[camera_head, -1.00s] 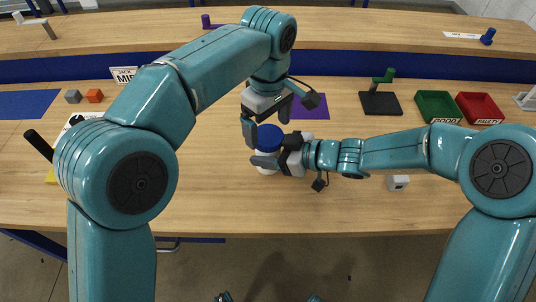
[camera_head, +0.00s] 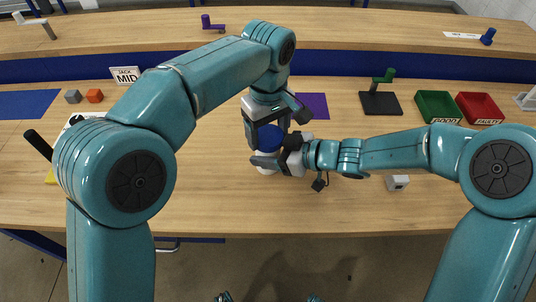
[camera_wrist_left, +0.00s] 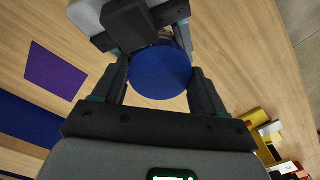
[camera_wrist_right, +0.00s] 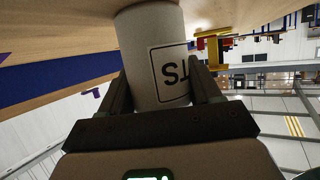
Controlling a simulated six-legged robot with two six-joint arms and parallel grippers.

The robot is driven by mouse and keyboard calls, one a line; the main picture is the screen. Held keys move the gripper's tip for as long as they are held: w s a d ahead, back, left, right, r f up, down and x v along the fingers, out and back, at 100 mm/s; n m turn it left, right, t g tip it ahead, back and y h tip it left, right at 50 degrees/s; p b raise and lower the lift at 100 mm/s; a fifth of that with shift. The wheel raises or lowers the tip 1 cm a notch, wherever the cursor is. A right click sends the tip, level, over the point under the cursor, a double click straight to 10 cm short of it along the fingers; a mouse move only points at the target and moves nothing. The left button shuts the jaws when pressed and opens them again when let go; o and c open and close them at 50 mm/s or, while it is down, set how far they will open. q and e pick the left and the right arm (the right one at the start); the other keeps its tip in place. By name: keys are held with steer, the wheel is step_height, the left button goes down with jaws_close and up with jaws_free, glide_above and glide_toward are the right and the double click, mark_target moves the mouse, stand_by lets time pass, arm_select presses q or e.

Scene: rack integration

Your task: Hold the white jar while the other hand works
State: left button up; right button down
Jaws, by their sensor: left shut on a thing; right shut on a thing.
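The white jar (camera_head: 266,169) with a blue lid (camera_head: 269,137) stands on the wooden table in front of me, mostly hidden by my grippers in the head view. My right gripper (camera_head: 270,161) comes in from the right and is shut on the jar's body. The right wrist view shows the jar's white side (camera_wrist_right: 150,45) with a black-framed label between the fingers. My left gripper (camera_head: 267,133) points down from above and is shut on the blue lid. The left wrist view shows the round lid (camera_wrist_left: 160,72) between the fingers.
A green tray (camera_head: 437,107) and a red tray (camera_head: 479,108) stand at the right. A black stand with a green handle (camera_head: 381,101) is beside them. A small grey box (camera_head: 397,183) lies near the right forearm. Orange (camera_head: 95,96) and grey (camera_head: 73,96) cubes sit at the left.

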arm_select(q)
steer(key=shift+m, duration=0.4)
steer(key=o, duration=1.2)
steer(key=shift+c, duration=0.2)
steer(key=shift+r, duration=2.3)
steer(key=shift+c, duration=0.3)
